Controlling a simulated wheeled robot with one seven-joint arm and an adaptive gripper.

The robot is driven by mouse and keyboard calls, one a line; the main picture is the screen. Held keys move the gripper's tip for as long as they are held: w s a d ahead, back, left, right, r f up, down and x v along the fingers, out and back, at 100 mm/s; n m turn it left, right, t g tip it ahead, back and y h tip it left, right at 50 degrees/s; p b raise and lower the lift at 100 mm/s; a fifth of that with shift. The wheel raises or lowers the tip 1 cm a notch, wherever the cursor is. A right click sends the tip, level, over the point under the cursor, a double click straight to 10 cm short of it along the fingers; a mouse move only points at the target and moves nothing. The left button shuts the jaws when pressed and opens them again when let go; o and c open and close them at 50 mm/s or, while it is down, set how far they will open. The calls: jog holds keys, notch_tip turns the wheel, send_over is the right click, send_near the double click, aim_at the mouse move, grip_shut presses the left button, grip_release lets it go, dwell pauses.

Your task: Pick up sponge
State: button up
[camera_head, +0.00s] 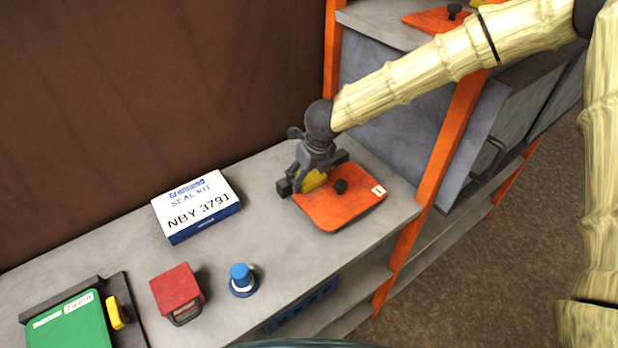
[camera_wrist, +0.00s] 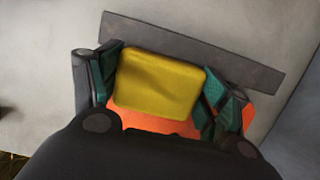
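The yellow sponge (camera_wrist: 158,84) lies between the two teal-padded fingers of my gripper (camera_wrist: 160,88) in the wrist view, with a finger against each side. In the head view the sponge (camera_head: 314,180) is partly hidden by my gripper (camera_head: 312,178). My gripper points down at the back left part of an orange board (camera_head: 345,207) with a black knob. The sponge is over or on this board; I cannot tell whether it touches it. The board also shows below the sponge in the wrist view (camera_wrist: 150,123).
A dark bar (camera_wrist: 190,52) runs just behind the sponge. On the grey bench stand a white and blue seal kit box (camera_head: 197,207), a red block (camera_head: 176,290), a blue knob (camera_head: 241,279) and a green board (camera_head: 70,325). An orange rack post (camera_head: 432,155) rises on the right.

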aim_at(309, 174)
jog(key=shift+d, duration=0.1)
jog(key=shift+c, duration=0.7)
jog(key=shift+s+r, duration=0.35)
jog(key=shift+s, duration=0.05)
jog(key=shift+c, duration=0.4)
jog(key=shift+w, duration=0.25)
jog(key=shift+r+b, duration=0.5)
jog(key=shift+r, duration=0.05)
jog(key=shift+b+v, duration=0.55)
jog(key=shift+v, duration=0.6)
jog(key=s+d+r+b, duration=0.1)
jog(key=s+d+b, duration=0.4)
jog(key=s, duration=0.9)
jog(key=shift+d+r, duration=0.25)
jog(key=shift+d, duration=0.55)
